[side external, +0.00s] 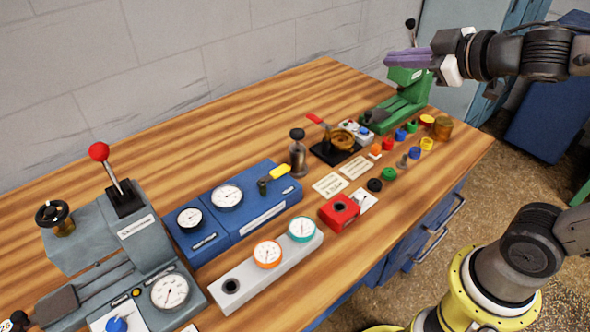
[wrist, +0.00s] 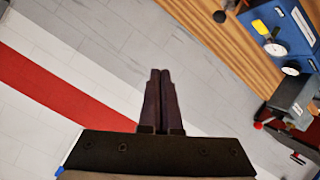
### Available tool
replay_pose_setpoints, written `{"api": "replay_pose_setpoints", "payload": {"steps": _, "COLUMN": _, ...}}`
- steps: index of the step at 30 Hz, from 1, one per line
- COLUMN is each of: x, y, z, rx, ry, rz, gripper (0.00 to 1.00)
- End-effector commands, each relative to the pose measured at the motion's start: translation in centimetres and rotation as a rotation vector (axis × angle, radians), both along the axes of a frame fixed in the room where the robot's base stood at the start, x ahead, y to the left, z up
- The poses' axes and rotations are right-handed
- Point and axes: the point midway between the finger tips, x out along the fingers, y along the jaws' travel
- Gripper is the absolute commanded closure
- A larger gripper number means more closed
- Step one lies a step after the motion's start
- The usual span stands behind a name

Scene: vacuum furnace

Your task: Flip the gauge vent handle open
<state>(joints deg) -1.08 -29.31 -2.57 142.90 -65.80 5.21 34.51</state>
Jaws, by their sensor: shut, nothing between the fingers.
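A blue gauge block (side external: 262,208) with two white dials sits mid-bench in the side view. A short yellow handle (side external: 280,171) lies at its far right end, beside a small dark knob; this looks like the gauge vent handle. In the wrist view the blue block (wrist: 290,22) is at the upper right, with the yellow handle (wrist: 260,27) at its left edge. My gripper (side external: 388,59) is high above the far right of the bench, well away from the handle. In the wrist view its fingers (wrist: 160,72) are together and empty.
A red-handled valve (side external: 316,118), a dark cylinder (side external: 298,155) and a green press (side external: 405,98) stand beyond the block. A grey machine with a red-knobbed lever (side external: 99,152) is at the left. A grey gauge bar (side external: 240,285) lies in front. The bench's back strip is clear.

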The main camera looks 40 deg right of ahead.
Motion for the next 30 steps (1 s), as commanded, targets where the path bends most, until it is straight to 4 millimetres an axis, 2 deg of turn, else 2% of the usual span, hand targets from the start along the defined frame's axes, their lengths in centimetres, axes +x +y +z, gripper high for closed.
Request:
{"api": "replay_pose_setpoints", "payload": {"steps": 3, "x": 1.6, "y": 2.5, "z": -1.0, "rx": -0.067, "ry": 0.017, "rz": 0.149, "gripper": 1.0}}
{"api": "replay_pose_setpoints", "payload": {"steps": 8, "x": 2.6, "y": 6.1, "z": -3.6, "rx": -0.149, "ry": 0.087, "rz": 0.367, "gripper": 1.0}}
{"api": "replay_pose_setpoints", "payload": {"steps": 12, "x": 2.3, "y": 8.9, "z": -7.2, "rx": -0.214, "ry": 0.192, "rz": 0.562, "gripper": 1.0}}
{"api": "replay_pose_setpoints", "payload": {"steps": 15, "x": 1.7, "y": 10.3, "z": -10.1, "rx": -0.258, "ry": 0.285, "rz": 0.692, "gripper": 1.0}}
{"api": "replay_pose_setpoints", "payload": {"steps": 18, "x": 1.0, "y": 10.9, "z": -12.9, "rx": -0.306, "ry": 0.374, "rz": 0.798, "gripper": 1.0}}
{"api": "replay_pose_setpoints", "payload": {"steps": 21, "x": 0.9, "y": 11.0, "z": -14.7, "rx": -0.333, "ry": 0.426, "rz": 0.844, "gripper": 1.0}}
{"api": "replay_pose_setpoints", "payload": {"steps": 25, "x": 1.1, "y": 11.2, "z": -15.8, "rx": -0.322, "ry": 0.456, "rz": 0.854, "gripper": 1.0}}
{"api": "replay_pose_setpoints", "payload": {"steps": 30, "x": 1.1, "y": 11.3, "z": -16.1, "rx": -0.32, "ry": 0.465, "rz": 0.857, "gripper": 1.0}}
